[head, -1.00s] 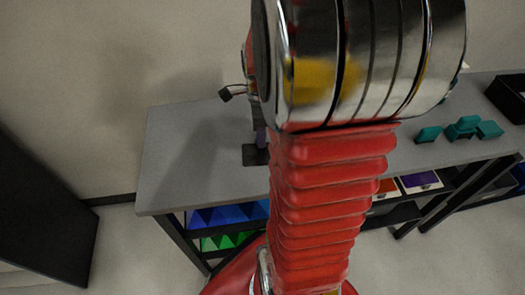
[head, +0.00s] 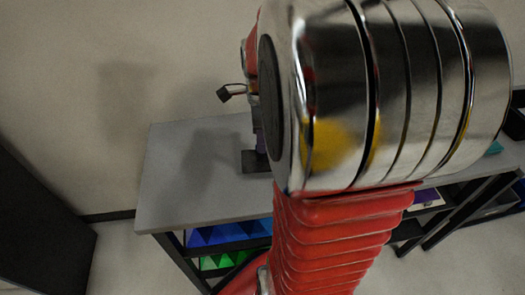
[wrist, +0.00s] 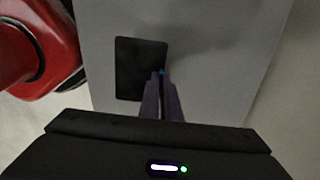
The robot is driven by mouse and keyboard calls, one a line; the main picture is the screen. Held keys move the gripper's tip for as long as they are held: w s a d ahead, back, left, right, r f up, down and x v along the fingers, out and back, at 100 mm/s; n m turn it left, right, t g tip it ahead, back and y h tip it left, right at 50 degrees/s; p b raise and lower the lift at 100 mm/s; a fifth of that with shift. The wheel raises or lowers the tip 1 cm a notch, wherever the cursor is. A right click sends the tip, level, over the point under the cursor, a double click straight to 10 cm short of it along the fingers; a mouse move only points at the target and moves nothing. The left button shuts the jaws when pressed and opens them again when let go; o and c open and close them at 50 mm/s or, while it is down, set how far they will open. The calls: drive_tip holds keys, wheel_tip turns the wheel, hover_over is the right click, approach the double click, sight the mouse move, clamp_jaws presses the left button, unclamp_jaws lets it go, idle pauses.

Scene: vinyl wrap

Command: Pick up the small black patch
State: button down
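The small black patch (head: 256,161) shows over the grey table, just left of my arm. In the wrist view the patch (wrist: 138,65) is a dark flat rectangle, with its right part at my fingertips. My gripper (wrist: 161,76) has two purple fingers close together, their tips on the patch's right part. It looks shut on the patch, which appears held above the table. A small blue spot shows between the tips. In the head view my arm hides most of the gripper.
The grey table (head: 170,200) is bare on its left side. Blue bins (head: 225,233) and green bins (head: 222,260) sit below it. A teal block (head: 494,148) shows at the right. A dark cabinet (head: 40,210) stands at the far left.

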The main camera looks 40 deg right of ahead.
drive_tip(key=shift+r, duration=2.35)
drive_tip(key=shift+s, duration=0.1)
